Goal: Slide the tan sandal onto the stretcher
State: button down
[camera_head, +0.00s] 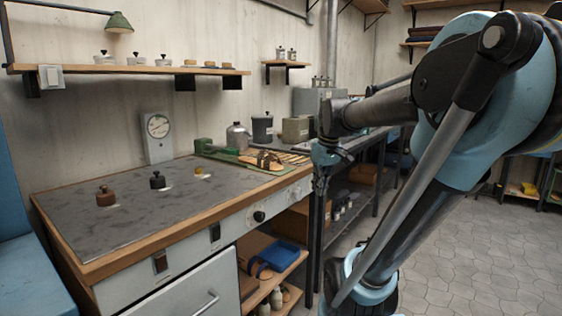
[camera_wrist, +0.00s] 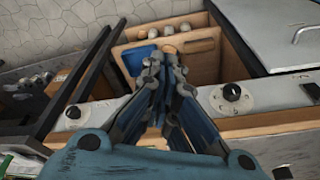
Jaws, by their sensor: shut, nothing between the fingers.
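My gripper (camera_head: 320,188) hangs pointing down at the right front corner of the workbench in the head view. In the wrist view my gripper (camera_wrist: 166,58) has its fingers together, shut and empty, over the bench's front edge. A tan sandal-like shape with dark straps (camera_head: 265,160) lies on the bench's far right part, beside a green tool (camera_head: 208,147) that may be the stretcher; its form is too small to tell. Another brown sandal-like item (camera_head: 258,268) sits on the lower shelf. My gripper touches neither.
The workbench (camera_head: 90,236) carries several small weights and a dial gauge (camera_head: 158,137). Knobs line its front edge, one knob (camera_wrist: 232,92) close to the right of my fingers in the wrist view. A blue tray (camera_head: 280,256) sits on the open shelf below.

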aim_at(243, 158)
jog(key=w+a+r+n+y, duration=0.1)
jog(key=w+a+r+n, duration=0.1)
jog(key=w+r, duration=0.35)
jog(key=w+a+r+n, duration=0.2)
jog(key=w, duration=0.7)
jog(key=w+a+r+n+y, duration=0.1)
jog(key=w+a+r+n, duration=0.1)
jog(key=w+r, duration=0.35)
jog(key=x, duration=0.7)
jog(key=w+x, duration=0.1)
jog(key=x, duration=0.3)
jog(key=shift+w+d+f, duration=0.1)
jog(key=shift+d+f, duration=0.1)
jog(key=shift+d, duration=0.05)
jog(key=shift+w+a+r, duration=0.15)
jog(key=shift+w+a, duration=0.6)
jog(key=shift+a, duration=0.25)
jog(key=shift+w+a, duration=0.4)
jog(key=shift+a, duration=0.2)
jog(key=w+a, duration=0.4)
jog(key=a, duration=0.1)
jog(key=w+a, duration=0.4)
jog(key=a, duration=0.1)
jog(key=w+a, duration=0.3)
jog(key=a, duration=0.3)
jog(key=shift+w, duration=0.4)
jog(key=shift+w+a+r, duration=0.1)
jog(key=shift+a, duration=0.05)
